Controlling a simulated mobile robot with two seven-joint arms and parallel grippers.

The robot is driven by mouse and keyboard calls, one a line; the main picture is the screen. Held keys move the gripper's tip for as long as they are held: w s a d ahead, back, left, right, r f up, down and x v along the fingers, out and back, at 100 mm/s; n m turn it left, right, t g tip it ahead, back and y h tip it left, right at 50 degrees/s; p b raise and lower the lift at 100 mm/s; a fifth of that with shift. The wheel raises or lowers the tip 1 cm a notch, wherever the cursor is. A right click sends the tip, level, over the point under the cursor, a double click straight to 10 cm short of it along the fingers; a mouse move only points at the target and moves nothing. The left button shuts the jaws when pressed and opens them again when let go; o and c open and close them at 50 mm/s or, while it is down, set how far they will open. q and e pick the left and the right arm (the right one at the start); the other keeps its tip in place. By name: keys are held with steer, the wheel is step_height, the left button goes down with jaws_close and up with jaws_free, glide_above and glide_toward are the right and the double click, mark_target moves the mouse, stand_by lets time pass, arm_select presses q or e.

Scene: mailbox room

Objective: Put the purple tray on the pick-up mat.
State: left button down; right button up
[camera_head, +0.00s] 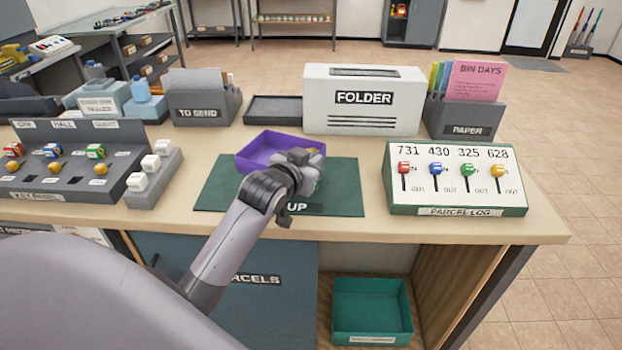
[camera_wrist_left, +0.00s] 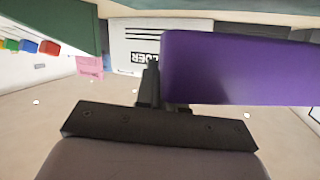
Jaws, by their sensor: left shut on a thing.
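The purple tray (camera_head: 262,147) is over the back part of the dark green pick-up mat (camera_head: 222,184) on the counter. I cannot tell whether it rests on the mat or hangs just above it. My left gripper (camera_head: 303,158) is at the tray's right side, shut on it, and the wrist hides part of the tray and of the mat's lettering. In the left wrist view the tray (camera_wrist_left: 240,68) fills the upper right, with the left gripper's dark finger (camera_wrist_left: 152,85) against its edge. My right gripper is not in view.
The white folder box (camera_head: 363,120) stands behind the mat, with a dark flat tray (camera_head: 272,110) beside it. The parcel log board (camera_head: 455,180) is to the right. A switch block (camera_head: 155,175) stands to the left. A teal bin (camera_head: 372,306) sits under the counter.

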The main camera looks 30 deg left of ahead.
arm_select(q)
steer(key=shift+f, duration=2.1)
steer(key=shift+f, duration=0.1)
steer(key=c, duration=1.2)
jaws_free()
steer(key=shift+c, duration=0.2)
steer(key=v, duration=1.2)
steer(key=shift+d, duration=0.1)
